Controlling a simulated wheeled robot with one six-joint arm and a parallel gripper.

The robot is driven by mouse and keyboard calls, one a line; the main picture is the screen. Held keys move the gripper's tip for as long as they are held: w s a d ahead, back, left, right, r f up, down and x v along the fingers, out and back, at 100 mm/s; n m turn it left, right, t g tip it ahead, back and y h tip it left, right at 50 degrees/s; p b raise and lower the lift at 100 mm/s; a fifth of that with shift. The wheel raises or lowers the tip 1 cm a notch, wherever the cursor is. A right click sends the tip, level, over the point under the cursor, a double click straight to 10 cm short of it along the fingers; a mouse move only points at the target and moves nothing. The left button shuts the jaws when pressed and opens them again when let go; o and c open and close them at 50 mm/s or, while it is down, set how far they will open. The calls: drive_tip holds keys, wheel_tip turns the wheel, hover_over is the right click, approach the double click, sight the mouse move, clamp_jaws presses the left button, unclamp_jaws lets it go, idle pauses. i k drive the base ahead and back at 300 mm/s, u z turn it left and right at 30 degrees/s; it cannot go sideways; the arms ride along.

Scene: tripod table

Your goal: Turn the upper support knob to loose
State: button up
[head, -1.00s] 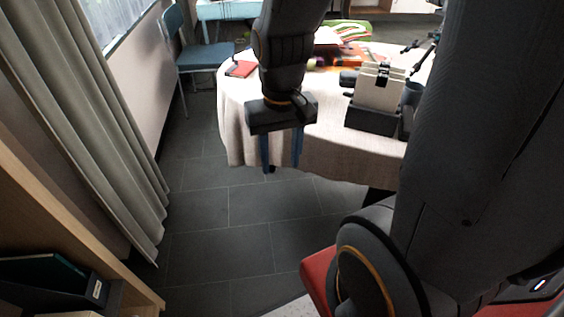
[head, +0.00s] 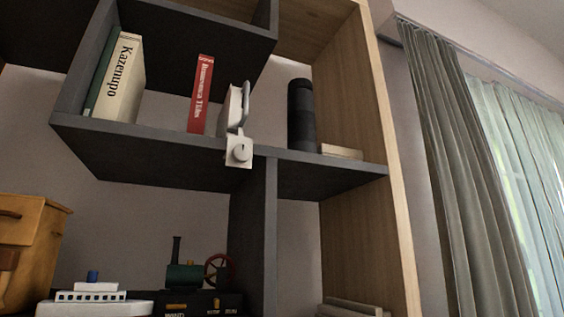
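My gripper is not in view in the head view. A small white block with a round, knob-like face (head: 239,151) sits at the front edge of the upper shelf, right of the red book. A grey curved loop (head: 240,104) rises above it. I cannot tell whether this is the upper support knob, nor how it is set. No tripod or table shows in this view.
Dark shelves (head: 160,150) with a wooden side panel (head: 350,90) hold a cream book (head: 118,75), a red book (head: 201,95) and a black cylinder (head: 300,115). A toy boat (head: 95,292) and a model engine (head: 190,272) stand below. Curtains (head: 460,150) hang at right.

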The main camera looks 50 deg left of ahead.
sight(241, 154)
drive_tip(key=u, duration=2.4)
